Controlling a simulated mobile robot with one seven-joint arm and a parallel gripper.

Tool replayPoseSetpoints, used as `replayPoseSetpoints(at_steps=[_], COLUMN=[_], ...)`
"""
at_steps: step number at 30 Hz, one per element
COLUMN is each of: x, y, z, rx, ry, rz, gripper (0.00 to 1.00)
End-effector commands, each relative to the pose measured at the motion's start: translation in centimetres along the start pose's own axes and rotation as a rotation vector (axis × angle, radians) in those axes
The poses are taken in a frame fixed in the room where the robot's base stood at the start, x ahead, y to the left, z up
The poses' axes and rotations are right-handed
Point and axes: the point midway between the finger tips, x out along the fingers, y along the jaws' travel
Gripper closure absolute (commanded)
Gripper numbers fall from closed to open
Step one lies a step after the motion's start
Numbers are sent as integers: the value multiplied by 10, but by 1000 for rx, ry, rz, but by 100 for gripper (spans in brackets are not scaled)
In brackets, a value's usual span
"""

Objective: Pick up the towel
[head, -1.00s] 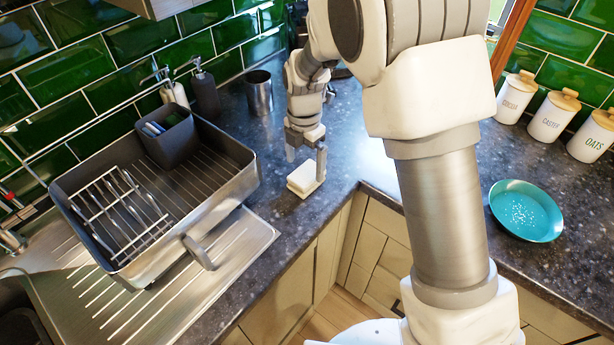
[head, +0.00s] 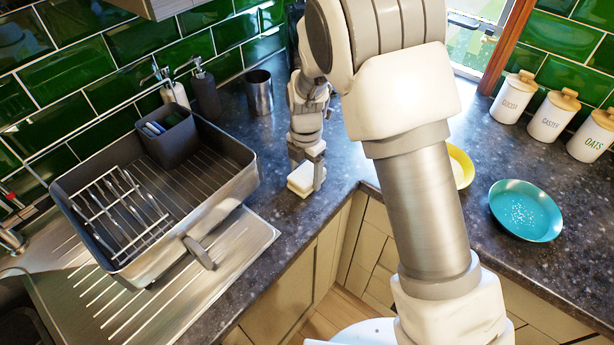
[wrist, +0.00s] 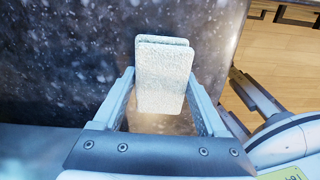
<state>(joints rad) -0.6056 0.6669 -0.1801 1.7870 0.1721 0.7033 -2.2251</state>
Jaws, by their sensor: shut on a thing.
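The towel (head: 301,183) is a small white folded block on the dark speckled counter, near its front edge. It also shows in the wrist view (wrist: 163,75), pale and textured, with a fold along its top. My gripper (head: 306,174) points down over the towel, with one finger on each side of it. In the wrist view my gripper (wrist: 163,100) has its fingers along the towel's two sides and is shut on it. Whether the towel is lifted off the counter is hard to tell.
A metal dish rack (head: 235,190) stands left on the drainer, with a metal cup (head: 259,92) behind. At right are a teal plate (head: 525,210), a partly hidden yellow plate (head: 461,166) and white canisters (head: 515,97). The counter's front edge is close to the towel.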

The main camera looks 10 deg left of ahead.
Motion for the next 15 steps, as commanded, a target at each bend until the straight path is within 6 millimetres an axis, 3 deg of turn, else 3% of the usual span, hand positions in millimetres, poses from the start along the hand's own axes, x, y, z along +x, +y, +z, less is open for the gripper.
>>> replayPoseSetpoints(at_steps=[9,15], x=[-3,-22], y=[0,1], z=[0,1], rx=[0,1], ry=[0,-1], rz=[1,4], gripper=[81,81])
